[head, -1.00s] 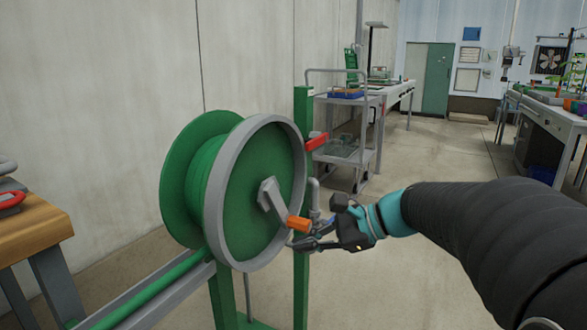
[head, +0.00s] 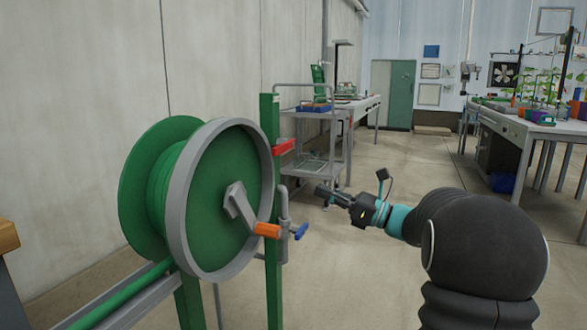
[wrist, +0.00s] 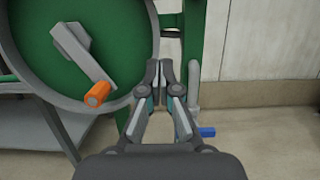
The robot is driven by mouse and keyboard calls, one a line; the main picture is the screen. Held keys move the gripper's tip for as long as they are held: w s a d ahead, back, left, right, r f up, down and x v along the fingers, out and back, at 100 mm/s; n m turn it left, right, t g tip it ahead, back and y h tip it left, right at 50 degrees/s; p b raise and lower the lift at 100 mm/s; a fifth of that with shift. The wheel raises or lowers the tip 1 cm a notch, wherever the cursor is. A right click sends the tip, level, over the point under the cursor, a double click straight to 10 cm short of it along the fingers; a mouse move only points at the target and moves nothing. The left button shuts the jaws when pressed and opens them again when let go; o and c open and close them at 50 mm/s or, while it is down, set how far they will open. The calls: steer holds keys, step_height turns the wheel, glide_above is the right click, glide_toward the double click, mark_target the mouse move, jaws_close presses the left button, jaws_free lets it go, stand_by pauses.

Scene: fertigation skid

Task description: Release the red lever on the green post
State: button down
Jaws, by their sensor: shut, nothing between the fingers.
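The red lever (head: 284,147) sticks out to the right from the upper part of the green post (head: 271,190) in the head view. The post also shows in the wrist view (wrist: 194,28), where I do not make out the red lever. My gripper (head: 320,193) is shut and empty, right of the post and lower than the lever, apart from both in the head view.
A green hose reel (head: 210,190) with a grey crank and orange handle (head: 268,230) stands left of the post. A grey pipe with a blue handle (head: 301,232) is beside the post. A grey cart (head: 320,150) stands behind. The floor to the right is open.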

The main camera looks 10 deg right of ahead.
mark_target(279, 146)
steer(key=w+a+r, duration=0.5)
steer(key=a+r, duration=0.1)
steer(key=a, duration=0.1)
steer(key=shift+w+a+r, duration=0.2)
steer(key=shift+w+a, duration=0.1)
steer(key=shift+a, duration=0.1)
steer(key=shift+a+r, duration=0.1)
stand_by(0.3)
